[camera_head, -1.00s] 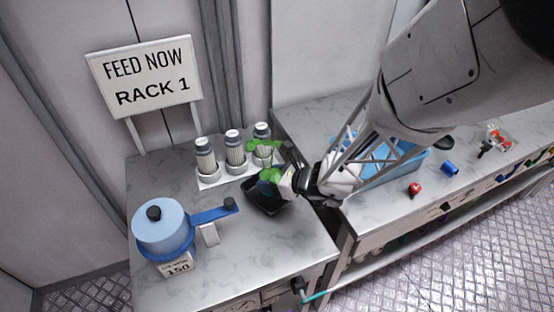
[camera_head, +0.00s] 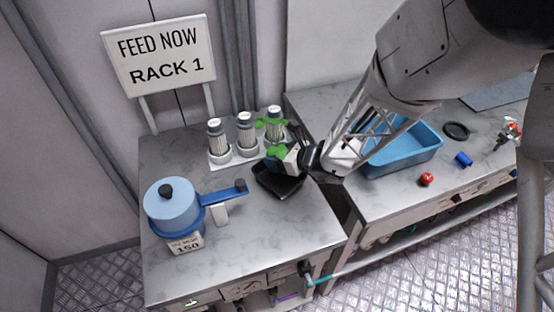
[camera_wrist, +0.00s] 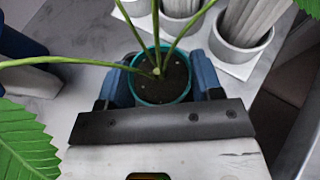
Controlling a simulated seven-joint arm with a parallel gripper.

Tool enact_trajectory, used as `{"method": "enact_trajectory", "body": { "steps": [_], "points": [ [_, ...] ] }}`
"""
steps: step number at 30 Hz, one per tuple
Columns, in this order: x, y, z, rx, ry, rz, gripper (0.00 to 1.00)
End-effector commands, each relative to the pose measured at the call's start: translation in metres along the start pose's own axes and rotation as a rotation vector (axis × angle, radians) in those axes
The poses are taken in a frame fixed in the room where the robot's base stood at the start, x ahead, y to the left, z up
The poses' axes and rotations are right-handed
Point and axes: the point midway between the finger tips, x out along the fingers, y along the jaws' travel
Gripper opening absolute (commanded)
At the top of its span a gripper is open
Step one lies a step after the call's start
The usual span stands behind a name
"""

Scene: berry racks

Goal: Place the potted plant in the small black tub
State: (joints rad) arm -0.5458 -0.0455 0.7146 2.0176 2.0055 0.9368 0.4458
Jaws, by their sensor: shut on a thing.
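The potted plant, with green leaves (camera_head: 277,151) and a teal pot of dark soil (camera_wrist: 162,78), is between the fingers of my gripper (camera_wrist: 163,84). In the wrist view the blue-grey fingers press on both sides of the pot. In the head view my gripper (camera_head: 281,163) is at the small black tub (camera_head: 279,184), over its back edge. The tub is a shallow dark tray on the left table. The pot is mostly hidden in the head view, so I cannot tell whether it touches the tub. The wrist view does not clearly show the tub.
Several white-capped cylinders (camera_head: 246,130) stand in holders just behind the tub. A blue lidded pot (camera_head: 172,205) with a long handle stands at left. A blue bin (camera_head: 420,152) and red and blue small parts lie on the right table. The left table's front is clear.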

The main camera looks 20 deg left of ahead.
Motion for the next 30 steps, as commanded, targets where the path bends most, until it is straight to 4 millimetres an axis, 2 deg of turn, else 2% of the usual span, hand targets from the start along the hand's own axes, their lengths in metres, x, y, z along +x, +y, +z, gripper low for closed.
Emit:
{"method": "enact_trajectory", "body": {
  "steps": [6, 20, 21, 23, 30],
  "points": [
    [0.007, 0.0, -0.017, 0.001, -0.001, 0.0, 0.34],
    [0.009, 0.0, -0.021, 0.0, -0.001, 0.0, 0.34],
    [0.009, 0.0, -0.021, 0.0, 0.0, 0.0, 0.61],
    [0.009, 0.0, -0.021, 0.0, -0.001, 0.0, 0.7],
    [0.009, 0.0, -0.021, 0.0, 0.0, 0.0, 0.7]
  ]
}}
